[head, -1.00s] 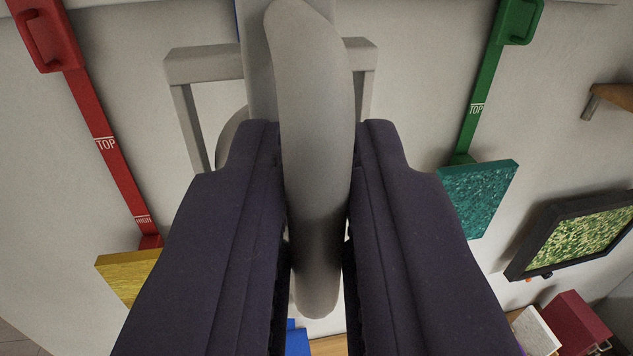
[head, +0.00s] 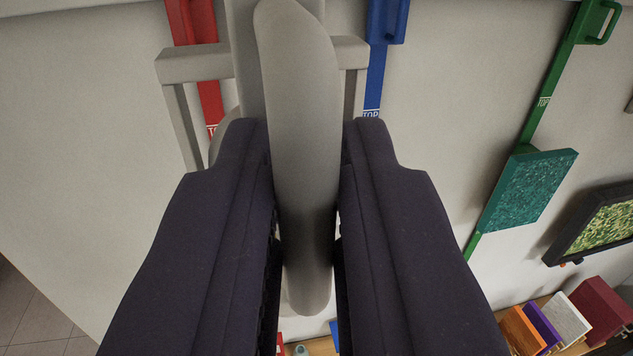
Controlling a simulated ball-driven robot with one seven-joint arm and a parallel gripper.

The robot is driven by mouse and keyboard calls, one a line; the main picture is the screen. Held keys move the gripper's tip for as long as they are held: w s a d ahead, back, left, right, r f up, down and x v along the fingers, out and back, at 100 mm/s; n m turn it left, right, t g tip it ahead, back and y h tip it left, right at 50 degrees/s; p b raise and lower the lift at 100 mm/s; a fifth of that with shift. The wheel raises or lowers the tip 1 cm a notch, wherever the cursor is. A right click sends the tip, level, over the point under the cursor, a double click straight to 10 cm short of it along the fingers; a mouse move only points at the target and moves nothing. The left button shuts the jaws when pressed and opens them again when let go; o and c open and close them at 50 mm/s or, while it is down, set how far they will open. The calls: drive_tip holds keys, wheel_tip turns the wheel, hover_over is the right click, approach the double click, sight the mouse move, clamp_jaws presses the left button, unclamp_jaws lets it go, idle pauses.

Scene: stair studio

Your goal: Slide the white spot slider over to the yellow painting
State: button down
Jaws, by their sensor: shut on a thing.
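My gripper (head: 305,150) fills the middle of the head view, with one dark purple finger on each side. It is shut on a long, rounded, pale grey-white piece, which I take to be part of the white spot slider (head: 298,70). This piece runs down between the fingers. A pale frame shows behind it; I cannot tell whether it belongs to the slider. The yellow painting is not visible now. The red rail (head: 200,60) shows at upper left, its lower part hidden behind the pale frame and my left finger.
A blue rail (head: 378,70) is right of the gripper. Further right are a green rail (head: 548,95), a teal painting (head: 530,190) and a black-framed green-yellow picture (head: 602,222). Colored blocks (head: 522,330) stand at lower right. Bare wall (head: 90,150) is at left.

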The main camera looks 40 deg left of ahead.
drive_tip(key=s+a, duration=0.4)
drive_tip(key=s, duration=0.2)
drive_tip(key=shift+s+a+b, duration=0.4)
drive_tip(key=shift+b, duration=0.05)
drive_tip(key=c, duration=1.3)
unclamp_jaws()
drive_tip(key=shift+o, duration=0.2)
drive_tip(key=b+v, duration=0.1)
drive_tip(key=v, duration=0.7)
